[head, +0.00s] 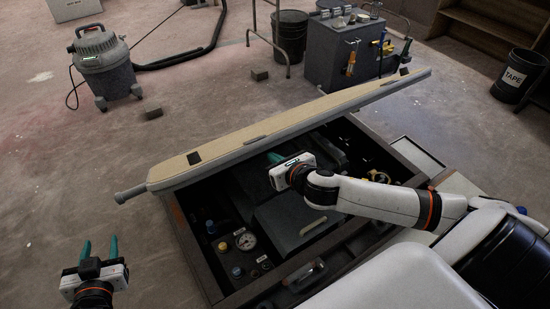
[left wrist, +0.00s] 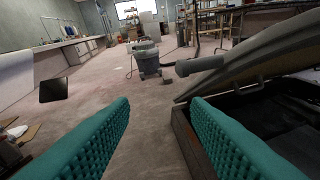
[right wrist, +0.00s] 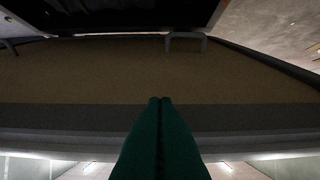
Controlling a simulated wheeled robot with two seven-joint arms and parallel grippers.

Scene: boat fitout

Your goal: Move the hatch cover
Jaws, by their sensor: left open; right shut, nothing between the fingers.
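The hatch cover (head: 290,127) is a long tan panel with a grey rim, tilted up over a dark open compartment (head: 180,228) in the head view. A grey cylindrical stub (head: 130,193) sticks out at its left end. The cover (left wrist: 255,70) also rises at the right in the left wrist view. My right gripper (head: 275,157) is shut and empty at the cover's near lower edge; I cannot tell whether it touches. In the right wrist view its closed fingers (right wrist: 160,102) overlap the cover (right wrist: 120,80). My left gripper (head: 100,248) is open and empty, left of the compartment.
The compartment holds a gauge (head: 246,241), knobs and grey boxes. A vacuum (head: 103,65) stands at the back left, its hose running right. A tool cabinet (head: 350,55), black bucket (head: 291,35) and tape bin (head: 518,75) stand behind.

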